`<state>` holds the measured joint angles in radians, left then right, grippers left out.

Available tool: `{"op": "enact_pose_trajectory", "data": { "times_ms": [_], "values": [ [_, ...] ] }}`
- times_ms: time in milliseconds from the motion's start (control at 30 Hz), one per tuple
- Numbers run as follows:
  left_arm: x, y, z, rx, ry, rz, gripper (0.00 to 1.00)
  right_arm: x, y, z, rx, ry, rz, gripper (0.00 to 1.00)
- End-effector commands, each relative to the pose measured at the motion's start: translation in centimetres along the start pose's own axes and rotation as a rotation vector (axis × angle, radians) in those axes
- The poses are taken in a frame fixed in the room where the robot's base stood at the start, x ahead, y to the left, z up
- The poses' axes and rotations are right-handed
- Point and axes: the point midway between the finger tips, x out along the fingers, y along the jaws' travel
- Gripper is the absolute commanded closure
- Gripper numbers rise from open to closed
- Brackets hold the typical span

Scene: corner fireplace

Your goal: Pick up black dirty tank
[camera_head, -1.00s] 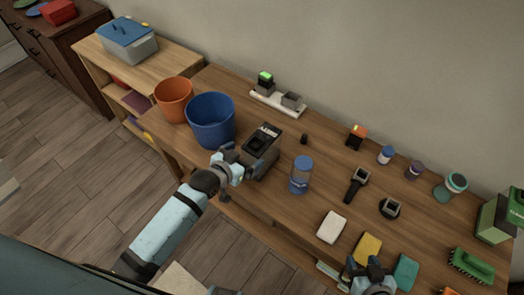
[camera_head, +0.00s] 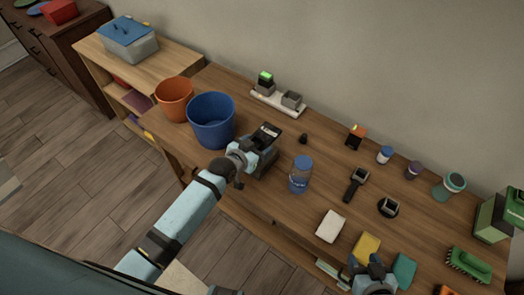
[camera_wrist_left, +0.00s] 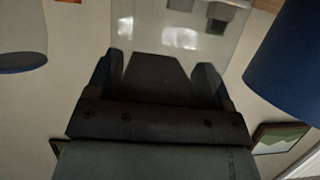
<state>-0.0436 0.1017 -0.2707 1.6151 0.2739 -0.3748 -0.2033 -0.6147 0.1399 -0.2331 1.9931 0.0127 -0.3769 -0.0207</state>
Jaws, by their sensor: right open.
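The black tank (camera_head: 268,135), a dark boxy unit with a pale label on top, stands on the wooden table to the right of the blue bucket. My left gripper (camera_head: 254,158) is at its near side, overlapping it in the head view. In the left wrist view, my left gripper's fingers (camera_wrist_left: 158,75) are wide apart with a dark shape between them and a see-through grey panel beyond. I cannot tell whether they press on the tank. My right gripper (camera_head: 372,268) is open at the table's front edge, near the yellow sponge.
The blue bucket (camera_head: 211,122) stands close left of the tank, with an orange bucket (camera_head: 174,98) behind it. A white sponge (camera_head: 330,226) and several small items lie further right.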

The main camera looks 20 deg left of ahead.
Motion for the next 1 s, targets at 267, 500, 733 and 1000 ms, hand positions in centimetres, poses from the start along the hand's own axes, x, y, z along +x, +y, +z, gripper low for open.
{"op": "enact_pose_trajectory", "data": {
  "times_ms": [267, 500, 733, 1000],
  "values": [
    [0.0, 0.0, -0.1, 0.000, 0.001, 0.000, 0.74, 0.0, -0.1, 0.0, 0.000, 0.000, -0.001, 0.49],
    [-0.2, 0.0, -0.7, 0.001, 0.003, 0.000, 0.74, 0.0, -0.1, 0.0, 0.000, 0.000, -0.002, 0.49],
    [-1.6, 0.0, -4.0, 0.000, 0.007, -0.001, 0.74, 0.0, -0.1, 0.0, 0.000, 0.001, -0.002, 0.49],
    [-4.7, 0.0, -11.6, 0.001, 0.008, -0.001, 0.74, 0.1, -0.1, 0.1, 0.001, 0.001, -0.002, 0.49]
  ]
}}
